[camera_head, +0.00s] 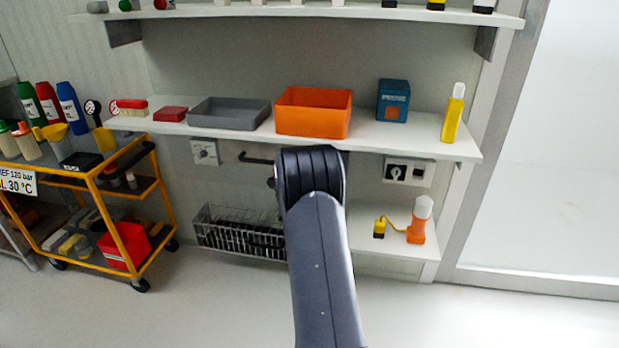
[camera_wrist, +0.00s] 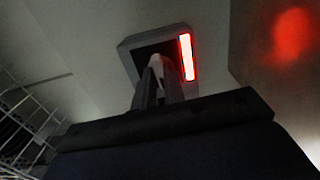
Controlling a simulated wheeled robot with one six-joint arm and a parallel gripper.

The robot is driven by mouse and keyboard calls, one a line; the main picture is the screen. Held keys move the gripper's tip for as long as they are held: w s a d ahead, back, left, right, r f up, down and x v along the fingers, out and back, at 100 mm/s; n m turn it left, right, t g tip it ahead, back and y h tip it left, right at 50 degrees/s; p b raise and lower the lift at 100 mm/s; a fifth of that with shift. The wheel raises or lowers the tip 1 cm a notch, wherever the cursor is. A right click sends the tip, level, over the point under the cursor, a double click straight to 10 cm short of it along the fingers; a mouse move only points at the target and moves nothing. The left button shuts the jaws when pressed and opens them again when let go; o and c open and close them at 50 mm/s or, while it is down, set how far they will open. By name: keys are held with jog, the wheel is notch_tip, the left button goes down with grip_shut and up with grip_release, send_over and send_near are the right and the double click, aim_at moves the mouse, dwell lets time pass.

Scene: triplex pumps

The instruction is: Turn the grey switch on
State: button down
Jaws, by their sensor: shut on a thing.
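In the wrist view, a grey switch housing (camera_wrist: 128,45) is fixed on the wall, with a dark recess and a glowing red strip (camera_wrist: 187,57) along its right side. My gripper (camera_wrist: 157,68) reaches up to the recess and is shut on the grey switch there. The fingers cover most of the switch, so its exact position is hard to tell. In the head view, my arm covers the gripper and this housing.
A wire basket (camera_head: 238,234) hangs left of my arm and also shows in the wrist view (camera_wrist: 25,125). The shelf (camera_head: 378,134) above carries an orange bin (camera_head: 313,112) and a grey tray (camera_head: 228,114). Wall boxes (camera_head: 205,151) (camera_head: 409,170) sit either side. A yellow trolley (camera_head: 97,182) stands left.

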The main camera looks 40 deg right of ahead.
jog(key=shift+m, duration=0.4)
jog(key=c, duration=1.5)
grip_release()
jog(key=p+v, duration=0.2)
jog(key=v, duration=0.8)
jog(key=shift+s+a, duration=0.25)
jog(key=shift+s, duration=0.1)
